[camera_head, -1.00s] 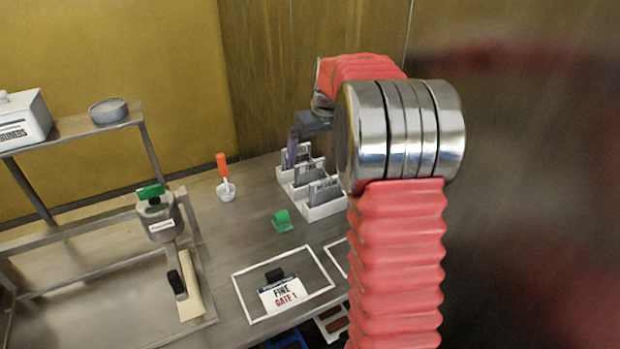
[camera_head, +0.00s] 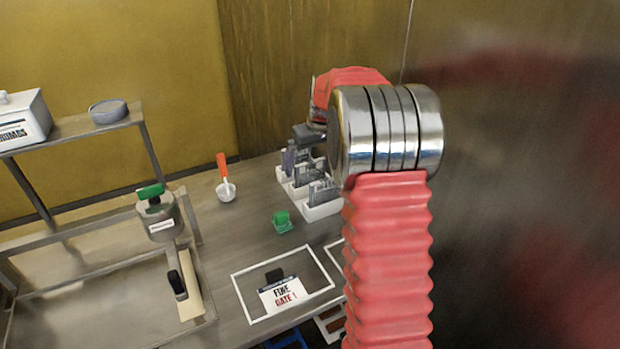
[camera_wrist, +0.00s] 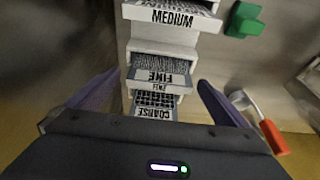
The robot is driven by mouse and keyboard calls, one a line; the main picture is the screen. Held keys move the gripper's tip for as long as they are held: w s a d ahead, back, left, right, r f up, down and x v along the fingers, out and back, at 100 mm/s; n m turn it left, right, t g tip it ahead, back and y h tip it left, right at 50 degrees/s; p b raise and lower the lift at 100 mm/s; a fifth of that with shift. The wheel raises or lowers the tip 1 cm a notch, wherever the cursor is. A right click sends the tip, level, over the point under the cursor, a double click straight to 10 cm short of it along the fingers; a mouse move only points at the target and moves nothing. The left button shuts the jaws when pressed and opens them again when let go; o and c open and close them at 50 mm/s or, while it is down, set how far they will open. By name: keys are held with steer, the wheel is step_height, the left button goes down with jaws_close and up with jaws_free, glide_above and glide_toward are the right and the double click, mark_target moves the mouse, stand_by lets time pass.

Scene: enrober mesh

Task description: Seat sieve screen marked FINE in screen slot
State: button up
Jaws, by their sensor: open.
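In the wrist view the sieve screen marked FINE (camera_wrist: 160,64) stands in the middle place of a white rack (camera_wrist: 125,12), its label upside down. The MEDIUM screen (camera_wrist: 180,4) is above it in the picture, and the COARSE screen (camera_wrist: 155,98) below. My gripper (camera_wrist: 157,84) is open, its two purple fingers at the left and right of the rack around the FINE and COARSE places. I cannot tell that it touches a screen. In the head view the rack (camera_head: 322,210) is partly behind my arm. I cannot make out the screen slot for certain.
A card reading FINE GATE 1 (camera_head: 283,293) lies in a white outline on the bench. A green piece (camera_head: 283,222) and an orange-handled scoop (camera_head: 226,190) lie near the rack. A metal pot with a green handle (camera_head: 160,217) stands left.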

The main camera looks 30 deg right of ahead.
steer(key=shift+c, duration=0.4)
steer(key=c, duration=1.4)
steer(key=shift+r, duration=0.1)
step_height(320, 180, up, 18)
